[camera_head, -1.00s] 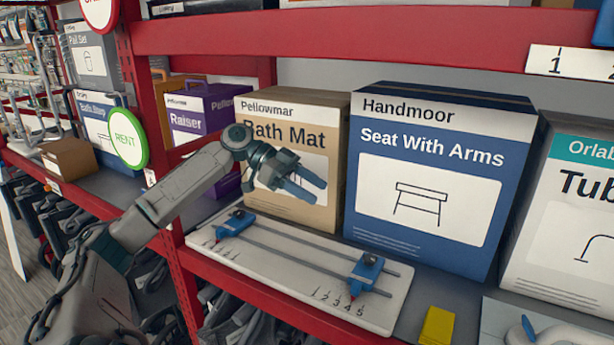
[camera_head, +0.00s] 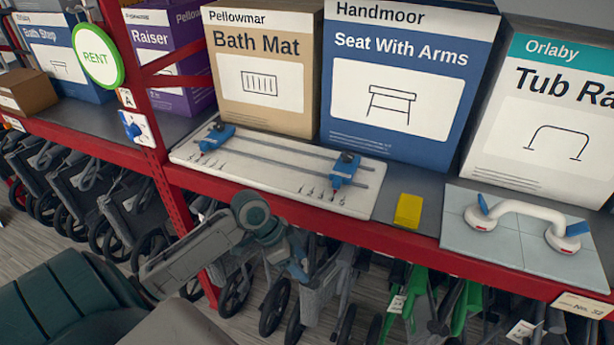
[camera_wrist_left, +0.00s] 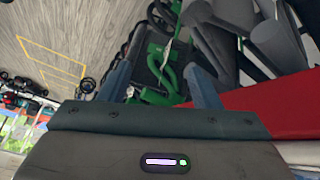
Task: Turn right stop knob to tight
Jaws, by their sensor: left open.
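A white board (camera_head: 225,172) with two grey rails lies on the shelf. A blue right stop (camera_head: 344,170) sits on the rails near the right end, above a row of printed marks; a small red part shows on it. A blue left stop (camera_head: 216,137) sits near the left end. The right stop's knob is too small to read as tight or loose. My left gripper (camera_head: 298,262) hangs below and in front of the shelf edge, apart from the board. In the left wrist view its fingers (camera_wrist_left: 160,85) are spread and empty. My right gripper is not in view.
A yellow block (camera_head: 408,211) lies right of the board. A white grab handle (camera_head: 525,212) stands on a tile panel farther right. Boxes, including the Handmoor box (camera_head: 400,80), stand behind. The red shelf edge (camera_head: 270,195) is above folded scooters or walkers.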

